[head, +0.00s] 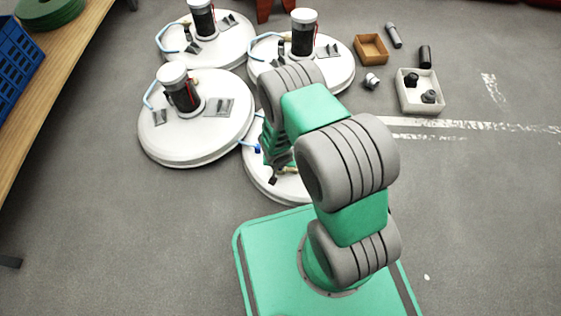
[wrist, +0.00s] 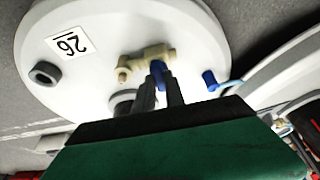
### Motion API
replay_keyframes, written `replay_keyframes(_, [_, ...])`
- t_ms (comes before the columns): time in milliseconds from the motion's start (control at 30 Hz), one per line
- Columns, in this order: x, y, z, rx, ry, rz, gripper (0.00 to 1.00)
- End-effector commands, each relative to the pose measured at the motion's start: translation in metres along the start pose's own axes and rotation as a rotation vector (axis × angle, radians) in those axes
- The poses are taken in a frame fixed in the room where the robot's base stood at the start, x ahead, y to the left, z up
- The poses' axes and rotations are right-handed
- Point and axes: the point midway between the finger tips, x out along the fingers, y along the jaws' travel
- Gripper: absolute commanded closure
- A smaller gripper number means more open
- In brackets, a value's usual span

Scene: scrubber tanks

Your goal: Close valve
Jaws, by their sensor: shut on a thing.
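The valve has a beige body (wrist: 147,62) and a blue handle (wrist: 158,70). It is mounted on a white round tank lid (wrist: 85,70) with a numbered label. My gripper (wrist: 160,84) has its two dark fingers shut on the blue handle, one on either side. In the head view this tank (head: 256,180) is the nearest one. My arm hides much of it, and my gripper (head: 275,177) is low over its left part. The handle's exact angle to the body is hard to tell.
Other white tanks (head: 195,145) with dark, white-topped cylinders stand behind and left. A blue hose end (wrist: 210,78) is right of the valve. A brown box (head: 371,48) and a white box (head: 421,104) lie at the back right. The floor at right is mostly clear.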

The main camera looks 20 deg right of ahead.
Motion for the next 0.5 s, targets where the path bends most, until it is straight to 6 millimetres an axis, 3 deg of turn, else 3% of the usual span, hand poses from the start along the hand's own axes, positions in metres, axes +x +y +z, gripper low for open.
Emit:
replay_keyframes(233, [0.0002, 0.0003, 0.0005, 0.001, -0.001, 0.0, 1.0])
replay_keyframes(267, [0.0002, 0.0003, 0.0006, 0.001, -0.001, 0.0, 0.85])
replay_keyframes(500, [0.0002, 0.0002, 0.0004, 0.0, -0.001, 0.0, 0.65])
